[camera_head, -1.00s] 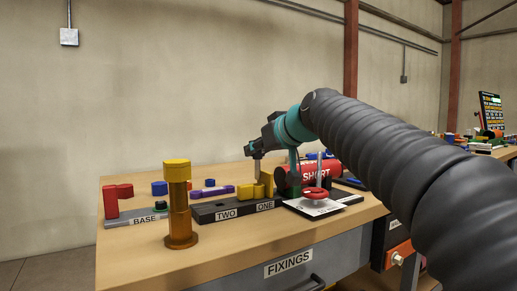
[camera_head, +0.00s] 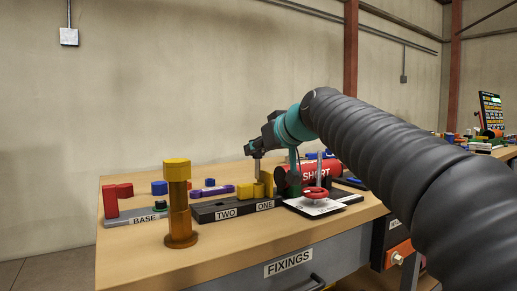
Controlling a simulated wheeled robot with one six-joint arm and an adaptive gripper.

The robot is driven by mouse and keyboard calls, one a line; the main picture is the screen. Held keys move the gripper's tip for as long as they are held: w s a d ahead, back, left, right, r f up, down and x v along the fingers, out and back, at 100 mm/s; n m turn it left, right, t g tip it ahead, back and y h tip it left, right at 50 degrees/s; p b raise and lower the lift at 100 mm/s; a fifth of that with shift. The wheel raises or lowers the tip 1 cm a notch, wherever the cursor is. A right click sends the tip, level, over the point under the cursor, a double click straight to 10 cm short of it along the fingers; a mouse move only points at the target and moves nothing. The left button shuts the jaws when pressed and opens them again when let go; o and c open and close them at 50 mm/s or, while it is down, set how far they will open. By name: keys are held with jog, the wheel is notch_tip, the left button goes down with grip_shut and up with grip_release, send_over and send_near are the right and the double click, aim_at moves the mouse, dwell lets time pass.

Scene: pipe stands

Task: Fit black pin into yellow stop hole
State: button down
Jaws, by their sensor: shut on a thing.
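The yellow stop (camera_head: 268,186) stands on the dark block labelled ONE and TWO (camera_head: 229,208), at the end marked ONE. My gripper (camera_head: 257,178) points down right at the yellow stop, at its left part in the picture. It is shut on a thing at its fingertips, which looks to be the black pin. The pin itself is too small and too hidden to make out. I cannot tell whether it is in the stop's hole or above it.
A tall yellow and bronze post (camera_head: 179,203) stands at the front left. A red cylinder marked SHORT (camera_head: 318,172) and a white plate with a red ring (camera_head: 316,206) are close on the right. A grey BASE block (camera_head: 146,219) with red piece lies left.

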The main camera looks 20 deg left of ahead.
aim_at(259, 160)
jog(key=shift+f+b, duration=1.75)
jog(key=shift+f, duration=0.25)
dwell(0.6)
jog(key=shift+r+p, duration=0.35)
jog(key=shift+r, duration=0.15)
jog(key=shift+f+b, duration=0.5)
jog(key=shift+f, duration=0.05)
dwell(1.4)
jog(key=shift+r+p, duration=0.35)
jog(key=shift+r, duration=0.15)
jog(key=shift+f+b, duration=0.7)
jog(key=shift+f, duration=0.05)
dwell(1.0)
jog(key=shift+r, duration=0.15)
jog(key=shift+r+p, duration=0.5)
jog(key=shift+p, duration=0.1)
